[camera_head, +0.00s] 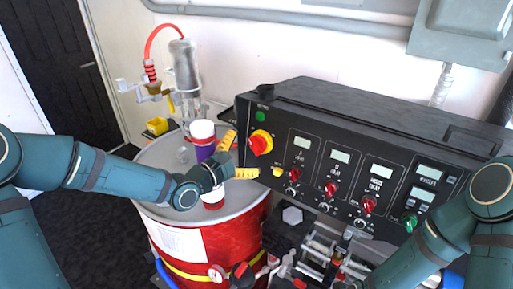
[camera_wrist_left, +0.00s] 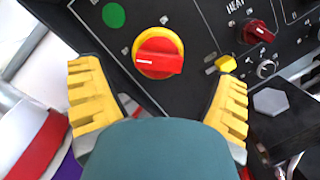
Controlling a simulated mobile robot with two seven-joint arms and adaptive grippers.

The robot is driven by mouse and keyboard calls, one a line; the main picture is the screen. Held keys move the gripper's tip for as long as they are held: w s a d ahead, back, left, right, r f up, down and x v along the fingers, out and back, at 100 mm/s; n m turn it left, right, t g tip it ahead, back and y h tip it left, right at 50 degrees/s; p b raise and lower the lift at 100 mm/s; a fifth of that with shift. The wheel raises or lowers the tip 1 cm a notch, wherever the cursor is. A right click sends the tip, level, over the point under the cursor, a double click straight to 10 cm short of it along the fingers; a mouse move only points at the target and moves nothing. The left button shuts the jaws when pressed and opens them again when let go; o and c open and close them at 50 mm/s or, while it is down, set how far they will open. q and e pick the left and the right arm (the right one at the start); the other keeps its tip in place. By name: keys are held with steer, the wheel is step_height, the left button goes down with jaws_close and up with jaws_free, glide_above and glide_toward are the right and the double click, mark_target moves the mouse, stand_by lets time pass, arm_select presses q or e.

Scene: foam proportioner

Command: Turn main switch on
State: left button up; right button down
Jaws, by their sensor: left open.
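The main switch (camera_head: 261,142) is a red rotary knob on a yellow round plate, at the left end of the black control panel (camera_head: 313,150). It also shows in the left wrist view (camera_wrist_left: 159,53), with a white mark on its handle lying roughly horizontal. My left gripper (camera_head: 237,157) is open, with its yellow ridged fingers just in front of the switch. In the left wrist view the left gripper's fingers (camera_wrist_left: 158,90) are spread, one to each side below the knob; contact cannot be seen. My right arm enters at right, its gripper out of frame.
A yellow button (camera_wrist_left: 226,64), a green button (camera_wrist_left: 113,15) and red heat knobs (camera_head: 294,174) are near the switch. Pipework and fittings (camera_head: 325,245) sit below the panel.

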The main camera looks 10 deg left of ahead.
mark_target(255, 146)
arm_select(q)
steer(key=shift+x, duration=2.4)
steer(key=c, duration=1.2)
